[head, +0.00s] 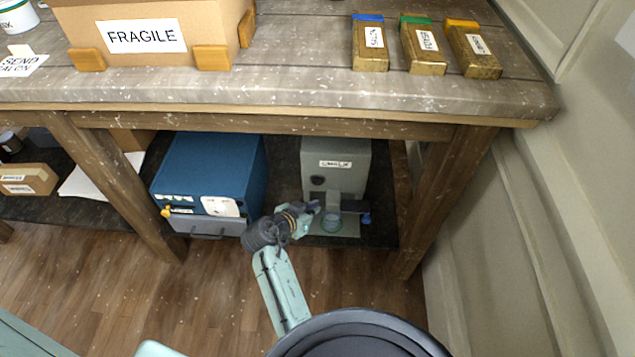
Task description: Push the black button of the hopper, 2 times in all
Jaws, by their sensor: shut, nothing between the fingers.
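The hopper (347,158) is a grey box with a white label, standing on the low dark shelf under the table. Its black button (318,180) is a small dark round spot on the left of its front face. A round greenish cup (332,221) stands at the hopper's foot, and a small blue part (366,219) shows at its right. My gripper (316,206) is shut and empty, just below the button and in front of the hopper's lower front. I cannot tell whether it touches anything.
A blue box (210,168) with a grey front drawer stands left of the hopper. Wooden table legs (450,200) frame the shelf. The tabletop (300,90) overhangs it and holds a FRAGILE carton (150,35) and several gold boxes. The floor in front is clear.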

